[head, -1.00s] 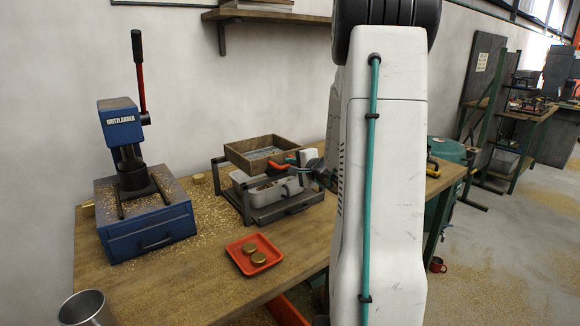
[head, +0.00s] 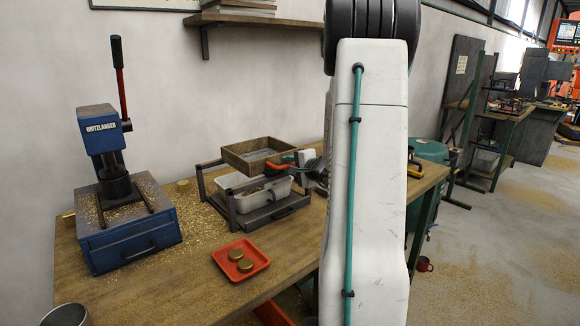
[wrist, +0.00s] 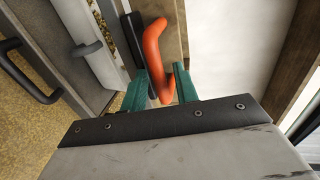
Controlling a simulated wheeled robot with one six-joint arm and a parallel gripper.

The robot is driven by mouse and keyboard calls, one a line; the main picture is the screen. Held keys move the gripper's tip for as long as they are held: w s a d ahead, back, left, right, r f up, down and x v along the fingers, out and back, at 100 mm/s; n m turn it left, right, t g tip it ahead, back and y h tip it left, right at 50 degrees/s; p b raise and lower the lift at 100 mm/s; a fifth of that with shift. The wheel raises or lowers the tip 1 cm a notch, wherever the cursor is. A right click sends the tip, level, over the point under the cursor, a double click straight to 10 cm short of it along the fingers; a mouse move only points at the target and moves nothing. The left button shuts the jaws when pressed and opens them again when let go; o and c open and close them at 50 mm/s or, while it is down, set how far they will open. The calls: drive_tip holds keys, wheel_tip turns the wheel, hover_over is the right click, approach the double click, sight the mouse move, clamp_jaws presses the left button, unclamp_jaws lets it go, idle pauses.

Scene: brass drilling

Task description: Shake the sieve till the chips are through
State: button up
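The sieve (head: 236,160) is a wooden frame with a grey mesh floor, and it sits over a dark rack (head: 232,206). An orange-red handle (head: 279,166) sticks out on its right side; in the wrist view the handle (wrist: 157,45) passes between my two teal fingers. My gripper (wrist: 163,88) is shut on this handle. Under the sieve a white bin (head: 231,183) stands in the rack with brass-coloured chips in it. I cannot tell how many chips lie on the mesh.
A blue press (head: 130,235) with a tall lever stands on the left. A red tray (head: 255,257) with two brass discs lies in front of the rack. A metal cup (head: 65,316) is at the near left. Chips litter the bench (head: 180,290). A shelf (head: 255,18) hangs above.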

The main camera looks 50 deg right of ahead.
drive_tip(key=v, duration=0.7)
drive_tip(key=shift+s, duration=0.25)
